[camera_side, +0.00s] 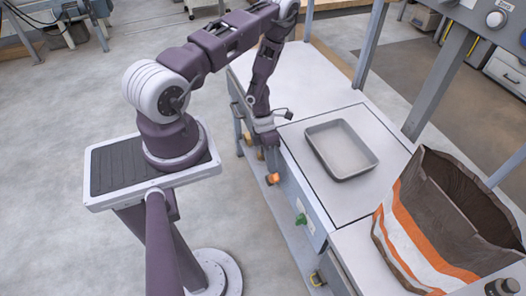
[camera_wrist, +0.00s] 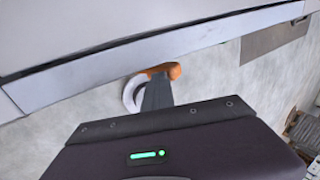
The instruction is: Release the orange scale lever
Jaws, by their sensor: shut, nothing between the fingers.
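The orange scale lever (camera_side: 272,179) sticks out low on the front side of the white bench, below the scale with the tray. In the wrist view the orange lever (camera_wrist: 166,71) shows just beyond the dark fingers, with a pale curved piece at its left. My gripper (camera_side: 270,161) points down at the bench's front edge, right above the lever. In the wrist view my gripper (camera_wrist: 157,88) is shut and empty, its tips at or against the lever. I cannot tell whether they touch. The fingers hide part of the lever.
A grey metal tray (camera_side: 341,149) sits on the scale plate (camera_side: 305,155). A green knob (camera_side: 300,219) is on the front panel. A brown bag with orange and white stripes (camera_side: 412,245) stands open at the right. The floor before the bench is clear.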

